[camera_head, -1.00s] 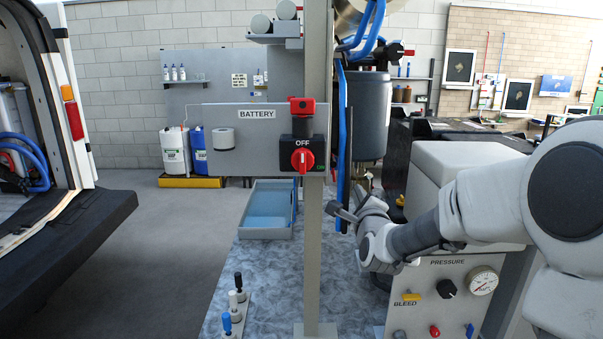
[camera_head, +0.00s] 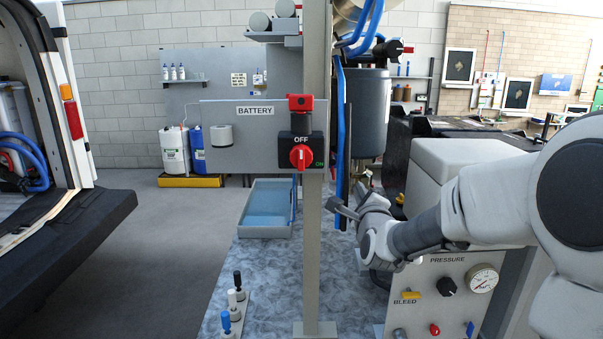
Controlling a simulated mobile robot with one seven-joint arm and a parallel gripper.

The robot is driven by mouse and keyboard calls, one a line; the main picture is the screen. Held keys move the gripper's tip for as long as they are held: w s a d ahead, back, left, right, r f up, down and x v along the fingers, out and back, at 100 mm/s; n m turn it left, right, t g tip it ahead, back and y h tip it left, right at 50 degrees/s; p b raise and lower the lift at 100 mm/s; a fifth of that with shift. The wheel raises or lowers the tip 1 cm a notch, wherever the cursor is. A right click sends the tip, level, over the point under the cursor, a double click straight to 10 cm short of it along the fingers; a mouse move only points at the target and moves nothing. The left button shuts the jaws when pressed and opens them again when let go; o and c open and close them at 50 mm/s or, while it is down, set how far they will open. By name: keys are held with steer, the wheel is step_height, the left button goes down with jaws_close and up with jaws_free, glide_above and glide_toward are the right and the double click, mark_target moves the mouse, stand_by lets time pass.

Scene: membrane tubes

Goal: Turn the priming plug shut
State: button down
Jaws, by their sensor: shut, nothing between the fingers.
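No part carries a readable label naming it the priming plug, so I cannot tell for certain which it is. A dark fitting with a red end (camera_head: 407,48) sits at the top of the dark cylinder (camera_head: 371,112), behind the post. My gripper (camera_head: 343,208) is low and right of the post, beside the hanging blue hose (camera_head: 340,130). It is shut and empty, pointing left and away from me. My arm comes in from the right and hides part of what lies behind it.
A PRESSURE panel (camera_head: 463,315) with knobs and a gauge (camera_head: 482,279) stands below my arm. A blue tray (camera_head: 267,231) lies left of the post.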

steer(key=s, duration=0.5)
steer(key=shift+a, duration=0.2)
steer(key=shift+w, duration=0.1)
